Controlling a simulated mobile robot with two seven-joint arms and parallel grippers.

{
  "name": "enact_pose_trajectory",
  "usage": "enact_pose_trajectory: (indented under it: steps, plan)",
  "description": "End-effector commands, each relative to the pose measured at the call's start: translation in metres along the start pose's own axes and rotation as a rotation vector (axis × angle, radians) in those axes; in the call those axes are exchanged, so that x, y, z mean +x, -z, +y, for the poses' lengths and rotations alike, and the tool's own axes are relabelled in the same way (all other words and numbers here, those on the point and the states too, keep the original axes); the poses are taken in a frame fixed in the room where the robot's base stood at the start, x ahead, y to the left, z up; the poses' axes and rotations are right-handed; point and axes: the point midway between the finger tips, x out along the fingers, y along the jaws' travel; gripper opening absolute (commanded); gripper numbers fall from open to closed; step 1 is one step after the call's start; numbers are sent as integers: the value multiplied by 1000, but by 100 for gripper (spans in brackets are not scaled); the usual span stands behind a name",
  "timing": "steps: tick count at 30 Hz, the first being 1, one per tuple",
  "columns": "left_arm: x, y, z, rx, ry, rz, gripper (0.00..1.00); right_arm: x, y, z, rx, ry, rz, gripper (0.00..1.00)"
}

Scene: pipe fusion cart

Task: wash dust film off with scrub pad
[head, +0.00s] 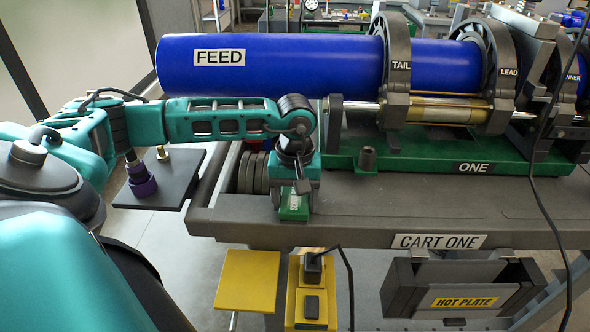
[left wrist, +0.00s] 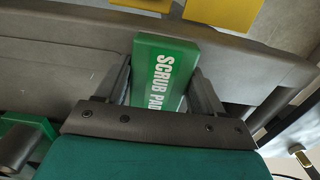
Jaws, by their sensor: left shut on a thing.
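The green scrub pad (head: 292,208) is at the left end of the cart's top. It also shows in the left wrist view (left wrist: 166,48), with its white lettering facing the camera. My left gripper (head: 297,193) points down and is shut on the pad, with a finger on each side. I cannot tell whether the pad touches the cart's top. The blue pipe marked FEED (head: 285,68) lies level through the clamp marked TAIL (head: 397,75). No dust film can be made out on it. My right gripper is not in view.
Cart One (head: 430,206) carries the green base marked ONE (head: 420,160). Dark round discs (head: 253,172) stand beside my left gripper. A yellow plate (head: 247,281), a yellow box (head: 311,292) and the hot plate holder (head: 462,290) are low in front. A black cable hangs at right.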

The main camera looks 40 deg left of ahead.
Motion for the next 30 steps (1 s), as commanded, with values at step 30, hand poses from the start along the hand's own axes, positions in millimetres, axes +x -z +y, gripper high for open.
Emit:
enact_pose_trajectory:
  steps: [30]
  plan:
    - [0, 67, 0, -3, -2, 2, 43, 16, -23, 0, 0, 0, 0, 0]
